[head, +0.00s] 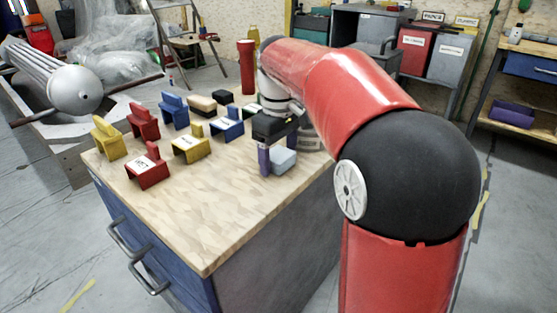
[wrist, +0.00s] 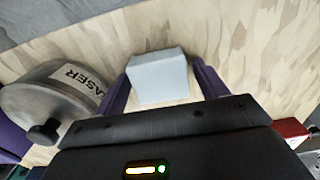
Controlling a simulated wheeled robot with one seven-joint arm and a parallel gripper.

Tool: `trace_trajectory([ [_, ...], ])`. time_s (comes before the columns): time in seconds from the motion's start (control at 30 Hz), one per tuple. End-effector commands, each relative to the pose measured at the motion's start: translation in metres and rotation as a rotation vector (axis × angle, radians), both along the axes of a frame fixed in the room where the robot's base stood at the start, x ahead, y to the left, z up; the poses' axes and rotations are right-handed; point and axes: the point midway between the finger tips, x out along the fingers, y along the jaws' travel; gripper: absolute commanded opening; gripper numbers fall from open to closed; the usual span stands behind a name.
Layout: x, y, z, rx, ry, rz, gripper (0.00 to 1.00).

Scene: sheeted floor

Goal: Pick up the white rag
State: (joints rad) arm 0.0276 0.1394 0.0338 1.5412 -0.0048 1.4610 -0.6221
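The white rag looks like a small pale grey-white block on the wooden tabletop. In the head view the rag (head: 284,161) is near the table's right side, partly behind my gripper (head: 275,160). In the wrist view the rag (wrist: 158,78) lies between the two purple fingers of my gripper (wrist: 162,85). The fingers are apart, one on each side of it, with a narrow gap visible at the right finger. Contact at the left finger is hard to tell. The rag appears to rest on the table.
A metal container labelled "LASER" (wrist: 58,92) stands close to the left finger. The wooden table (head: 210,225) holds several coloured blocks, including a yellow one (head: 191,150) and a blue one (head: 228,124), left of my gripper. A red cylinder (head: 247,68) stands behind. The table's front is clear.

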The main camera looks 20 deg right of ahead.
Motion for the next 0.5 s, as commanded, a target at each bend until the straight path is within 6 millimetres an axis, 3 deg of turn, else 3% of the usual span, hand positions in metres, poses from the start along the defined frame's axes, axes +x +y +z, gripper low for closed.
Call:
trace_trajectory([
  [0.03, 0.0, 0.0, 0.0001, 0.0, 0.0, 0.0, 0.65],
  [0.27, 0.0, 0.0, 0.0001, 0.0, 0.0, 0.0, 0.36],
  [0.5, 0.0001, 0.0001, 0.001, 0.0, 0.0, 0.0, 0.36],
])
